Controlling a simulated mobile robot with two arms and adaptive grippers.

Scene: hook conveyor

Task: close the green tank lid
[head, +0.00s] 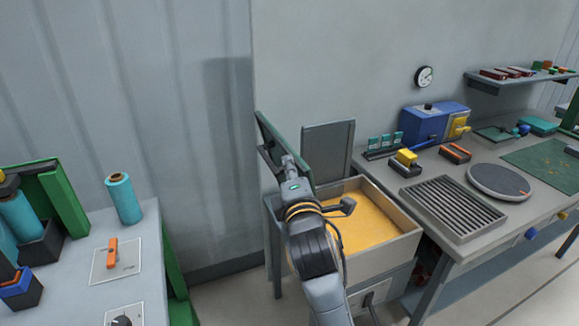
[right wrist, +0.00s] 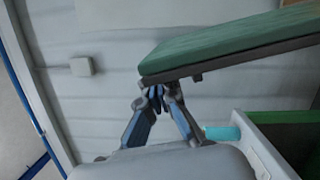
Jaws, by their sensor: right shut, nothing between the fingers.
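The green tank lid (head: 284,147) stands raised and steeply tilted at the left side of an open tank (head: 397,213) that holds yellow-orange contents. In the right wrist view the lid (right wrist: 235,45) is a green slab with a dark underside edge, above and to the right of the fingers. My right gripper (head: 268,152) reaches up over the tank to the lid, partly hidden by its own wrist. In the right wrist view the gripper (right wrist: 157,92) is shut and empty, its tips close under the lid's lower corner; I cannot tell whether they touch. My left gripper is out of view.
A grey panel (head: 327,147) stands upright behind the tank. The right workbench (head: 445,168) holds a slotted tray (head: 453,207), a round plate (head: 499,181) and a blue machine (head: 428,121). A left bench (head: 150,245) holds a teal spool (head: 123,199) and an orange-handled plate (head: 115,262).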

